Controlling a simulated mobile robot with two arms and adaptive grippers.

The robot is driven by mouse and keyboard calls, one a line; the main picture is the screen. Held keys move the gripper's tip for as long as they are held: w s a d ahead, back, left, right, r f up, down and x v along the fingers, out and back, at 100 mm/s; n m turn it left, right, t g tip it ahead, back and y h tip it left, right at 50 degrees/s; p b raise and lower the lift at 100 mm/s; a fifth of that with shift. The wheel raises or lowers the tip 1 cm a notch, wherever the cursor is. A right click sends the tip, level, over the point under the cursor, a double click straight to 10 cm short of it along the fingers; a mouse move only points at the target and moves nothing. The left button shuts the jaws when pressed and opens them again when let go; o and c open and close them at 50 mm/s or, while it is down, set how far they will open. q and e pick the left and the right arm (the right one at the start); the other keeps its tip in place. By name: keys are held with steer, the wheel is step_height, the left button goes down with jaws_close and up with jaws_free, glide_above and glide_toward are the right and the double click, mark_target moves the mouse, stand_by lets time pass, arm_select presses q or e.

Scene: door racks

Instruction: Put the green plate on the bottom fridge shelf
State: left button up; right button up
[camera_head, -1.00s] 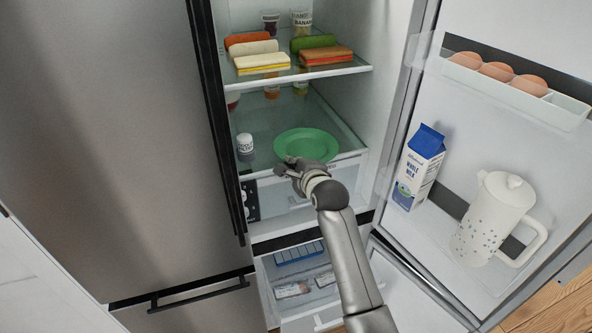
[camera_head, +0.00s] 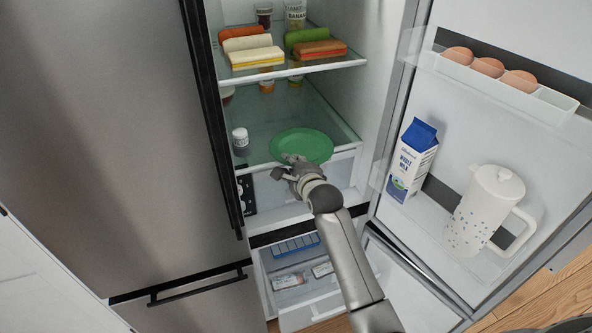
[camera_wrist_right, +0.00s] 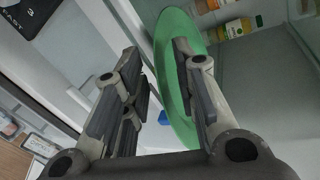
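The green plate (camera_head: 305,144) is at the front of the lower glass fridge shelf (camera_head: 262,117), close to its front edge. I cannot tell if it lies fully flat on the glass. My right gripper (camera_head: 285,169) is just in front of the plate's near rim. In the right wrist view, the gripper (camera_wrist_right: 162,92) has its fingers apart, and the green plate (camera_wrist_right: 172,62) shows beyond and partly behind the right-hand finger. Contact between finger and plate cannot be made out. My left gripper is not in view.
A small white bottle (camera_head: 240,141) stands left of the plate. Sandwiches (camera_head: 256,57) lie on the shelf above. The open door holds eggs (camera_head: 488,67), a milk carton (camera_head: 412,160) and a white pitcher (camera_head: 486,210). An open drawer (camera_head: 300,310) is below.

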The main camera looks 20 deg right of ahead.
steer(key=b+v, duration=0.2)
steer(key=v, duration=0.9)
steer(key=shift+s, duration=0.35)
steer(key=shift+c, duration=1)
steer(key=shift+n+t+y, duration=0.5)
steer(key=shift+n+t, duration=0.2)
steer(key=shift+n, duration=0.2)
steer(key=f+b, duration=0.1)
steer(key=s+d+f+b, duration=0.1)
steer(key=b, duration=0.1)
steer(key=s+d+f+b, duration=0.1)
steer(key=shift+s+d+f, duration=0.15)
steer(key=shift+s+f, duration=0.1)
steer(key=shift+f, duration=0.1)
jaws_close()
steer(key=s+d+n+t+b, duration=0.2)
steer(key=s+d+t+b, duration=0.1)
steer(key=s+d+b, duration=0.25)
steer(key=w+p, duration=0.4)
steer(key=w, duration=1)
steer(key=shift+w+f+h, duration=0.25)
steer(key=shift+h, duration=0.15)
